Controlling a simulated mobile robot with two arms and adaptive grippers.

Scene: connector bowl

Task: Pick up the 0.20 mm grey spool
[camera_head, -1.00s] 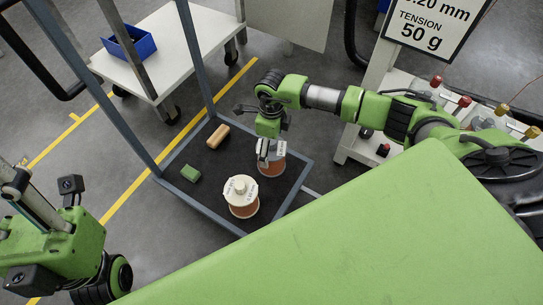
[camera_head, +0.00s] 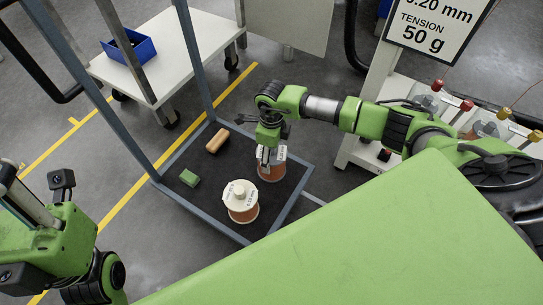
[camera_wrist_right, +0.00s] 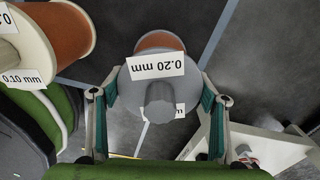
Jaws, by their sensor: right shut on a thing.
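The grey 0.20 mm spool (camera_head: 272,172) stands at the right side of the low cart's dark deck, with copper-coloured wire below its grey flange. In the right wrist view its flange and grey central knob (camera_wrist_right: 160,98) face the camera, with a "0.20 mm" label upside down. My right gripper (camera_head: 267,163) reaches down over the spool and is shut on it; its fingers show on both sides of the flange in the wrist view. I cannot tell whether the spool touches the deck. My left gripper (camera_head: 45,225) is at the left edge, partly cut off, its jaw state unclear.
A cream spool (camera_head: 240,190) labelled 0.10 mm stands close by, left and nearer. A green block (camera_head: 190,178) and a tan block (camera_head: 217,140) lie on the deck. The cart's blue-grey frame (camera_head: 195,60) has tall posts. A white table (camera_head: 170,70) holds a blue bin (camera_head: 130,48).

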